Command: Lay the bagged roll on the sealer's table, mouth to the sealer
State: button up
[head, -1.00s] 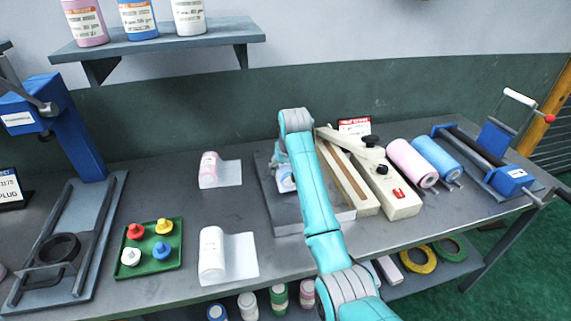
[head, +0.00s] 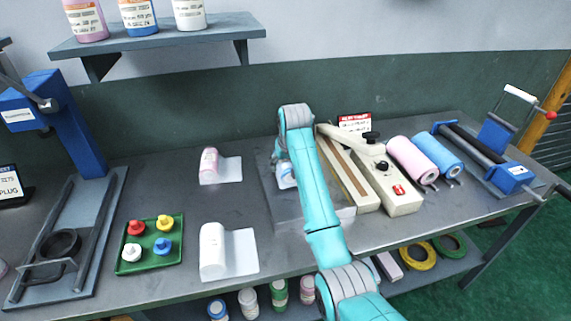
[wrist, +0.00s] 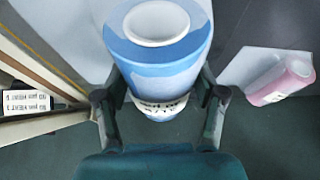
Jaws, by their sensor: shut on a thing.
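My gripper (wrist: 160,105) is shut on a blue roll (wrist: 158,72) with a printed label, its fingers on either side. The wrist view shows the roll nearly end-on, with its pale hollow core toward the camera. In the head view my arm hides most of the roll (head: 285,180); a small blue and white part shows over the sealer's grey table (head: 290,212). The cream sealer (head: 402,200) stands just right of this table, and its edge is at the left of the wrist view (wrist: 50,62). I cannot tell whether the roll touches the table, or where the bag mouth points.
A pink bagged roll (head: 208,166) and a white bagged roll (head: 212,252) lie left of the sealer's table. A green tray of coloured plugs (head: 128,268) is farther left. Bare pink (head: 405,158) and blue (head: 436,152) rolls lie right of the sealer. Bench between is clear.

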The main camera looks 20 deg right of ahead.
jog(key=shift+f, duration=0.5)
dwell(0.4)
jog(key=o, duration=1.5)
jog(key=v, duration=1.1)
jog(key=shift+r, duration=0.2)
jog(key=shift+s+r, duration=0.15)
jog(key=shift+r, duration=0.15)
